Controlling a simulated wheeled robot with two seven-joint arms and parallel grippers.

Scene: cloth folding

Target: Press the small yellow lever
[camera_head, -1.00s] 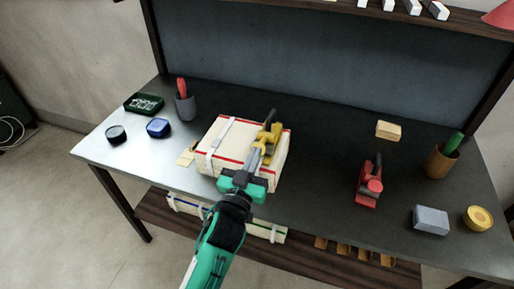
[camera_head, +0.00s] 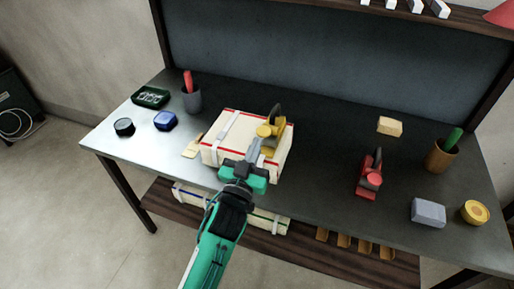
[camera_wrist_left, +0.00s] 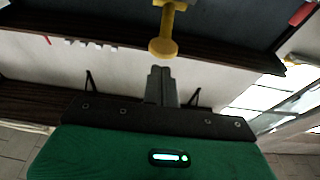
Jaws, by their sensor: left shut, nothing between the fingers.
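A yellow tool with a black handle (camera_head: 270,133) stands on top of a pale box with red edge lines (camera_head: 212,135). Its round yellow knob (camera_wrist_left: 163,46) and a short yellow stem show in the left wrist view; I cannot tell which part is the lever. My left gripper (camera_head: 255,149) is shut and empty, at the near side of the tool and over the front part of the box. In the left wrist view its fingertips (camera_wrist_left: 160,70) sit just below the knob, with a small gap in the picture. Contact cannot be told. My right gripper is not in view.
A red tool (camera_head: 370,178), a grey block (camera_head: 428,212) and a yellow round tin (camera_head: 474,212) lie to the right. A grey cup (camera_head: 191,100), blue container (camera_head: 165,120) and black tin (camera_head: 124,127) stand left. The dark tabletop between box and red tool is clear.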

